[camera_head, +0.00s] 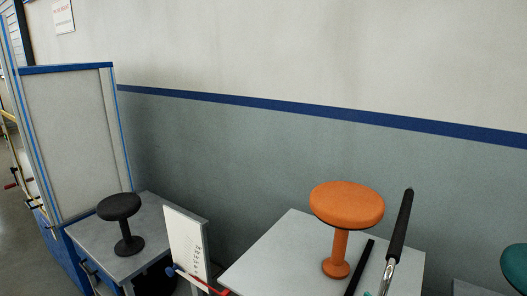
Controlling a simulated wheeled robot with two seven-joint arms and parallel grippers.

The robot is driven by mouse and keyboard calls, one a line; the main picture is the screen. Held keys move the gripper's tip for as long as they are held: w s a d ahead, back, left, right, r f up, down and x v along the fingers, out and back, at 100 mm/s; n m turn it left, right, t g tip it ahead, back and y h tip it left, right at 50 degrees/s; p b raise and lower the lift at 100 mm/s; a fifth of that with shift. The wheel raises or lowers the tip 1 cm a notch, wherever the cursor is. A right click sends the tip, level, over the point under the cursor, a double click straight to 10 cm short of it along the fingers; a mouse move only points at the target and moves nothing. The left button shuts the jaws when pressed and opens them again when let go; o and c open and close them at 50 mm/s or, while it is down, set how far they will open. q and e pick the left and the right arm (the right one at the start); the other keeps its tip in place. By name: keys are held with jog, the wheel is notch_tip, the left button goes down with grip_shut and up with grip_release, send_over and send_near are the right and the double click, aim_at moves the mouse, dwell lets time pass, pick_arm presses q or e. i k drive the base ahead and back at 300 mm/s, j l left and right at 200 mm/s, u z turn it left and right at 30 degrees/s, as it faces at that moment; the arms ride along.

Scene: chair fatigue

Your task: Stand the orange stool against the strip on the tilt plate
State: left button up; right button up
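The orange stool (345,203) stands upright on a pale grey plate (270,262) in the lower right of the head view. It has a round seat, a thin stem and a small round base. A black strip (359,268) lies on the plate just right of the stool's base. The base is very close to the strip, and I cannot tell whether they touch. The near edge of the plate is cut off by the frame. Neither of my grippers is in view.
A lever with a black grip (401,225) rises right of the strip. A black stool (121,220) stands on a grey table (165,215) at left. A white panel (186,245) and red bar (203,284) stand between. A teal stool (515,266) is at far right.

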aim_at(346, 206)
jog(key=k+j, duration=0.3)
jog(key=k, duration=0.2)
jog(key=k+j, duration=0.3)
jog(key=k, duration=0.2)
